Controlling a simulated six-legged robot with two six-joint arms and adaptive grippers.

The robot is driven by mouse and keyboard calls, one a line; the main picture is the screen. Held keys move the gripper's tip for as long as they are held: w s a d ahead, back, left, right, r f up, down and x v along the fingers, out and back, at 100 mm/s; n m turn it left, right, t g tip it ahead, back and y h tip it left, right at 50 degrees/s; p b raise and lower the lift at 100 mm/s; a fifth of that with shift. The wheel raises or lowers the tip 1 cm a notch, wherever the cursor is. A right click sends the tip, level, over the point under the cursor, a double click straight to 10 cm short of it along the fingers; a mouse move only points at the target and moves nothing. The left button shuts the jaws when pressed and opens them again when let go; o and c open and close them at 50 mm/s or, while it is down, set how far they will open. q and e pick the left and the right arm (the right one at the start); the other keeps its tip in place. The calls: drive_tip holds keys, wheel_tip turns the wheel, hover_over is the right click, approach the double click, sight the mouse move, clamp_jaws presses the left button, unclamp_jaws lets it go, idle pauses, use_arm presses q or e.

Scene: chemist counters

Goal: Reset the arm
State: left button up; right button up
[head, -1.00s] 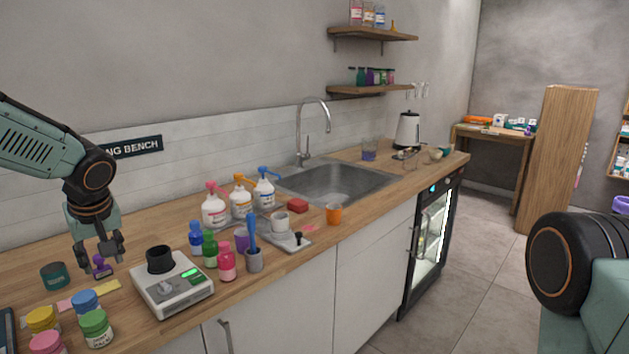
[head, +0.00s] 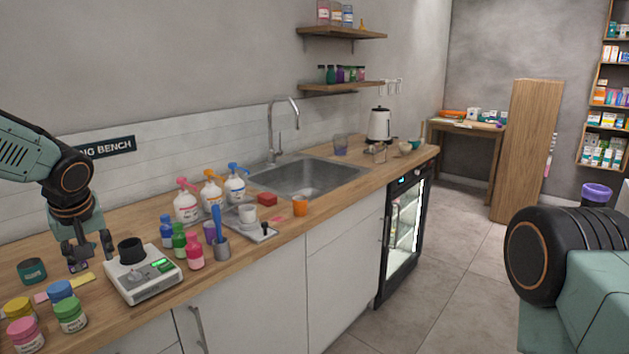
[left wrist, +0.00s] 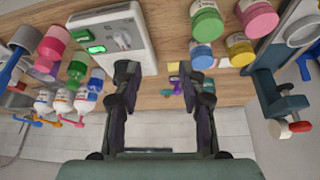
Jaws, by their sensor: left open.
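My left gripper (head: 82,256) hangs fingers-down over the left part of the wooden counter, left of the white scale (head: 150,287). In the left wrist view its two fingers (left wrist: 160,82) are spread apart with nothing held between them. A small purple item (head: 77,266) is near the fingertips, partly hidden by them. It also shows beyond the fingers in the left wrist view (left wrist: 174,78). A dark green jar (head: 32,271) stands left of the gripper. My right gripper is out of view; only a right arm joint and link show.
Several lidded jars (head: 70,315) stand in front of the gripper. Small coloured bottles (head: 195,252) and pump bottles (head: 212,195) stand right of the scale, before the sink (head: 310,178). A clamp-like blue-grey device (left wrist: 285,105) shows in the left wrist view. The floor is clear.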

use_arm(q)
drive_tip(key=w+d+f+m+t+h, duration=0.2)
drive_tip(key=d+f+m+h, duration=0.3)
drive_tip(key=d, duration=0.4)
drive_tip(key=s+d+f+m+b, duration=0.1)
drive_tip(key=s+d+f, duration=0.3)
drive_tip(key=d+f, duration=0.15)
drive_tip(key=s+d+f+b, duration=0.1)
drive_tip(key=s+d+f, duration=0.3)
drive_tip(key=f, duration=0.3)
drive_tip(key=s+f+g+b, duration=0.1)
drive_tip(key=s+f+g, duration=0.1)
drive_tip(key=s+f, duration=0.4)
drive_tip(key=s+d+f+m+g+y+b, duration=0.1)
drive_tip(key=s+f, duration=0.6)
drive_tip(key=s, duration=0.9)
drive_tip(key=s+d+f+m+g+b, duration=0.1)
drive_tip(key=s+f+g, duration=0.1)
drive_tip(key=s+f, duration=0.4)
drive_tip(key=s, duration=0.5)
drive_tip(key=shift+f+g+y, duration=0.3)
drive_tip(key=shift+g+y, duration=0.1)
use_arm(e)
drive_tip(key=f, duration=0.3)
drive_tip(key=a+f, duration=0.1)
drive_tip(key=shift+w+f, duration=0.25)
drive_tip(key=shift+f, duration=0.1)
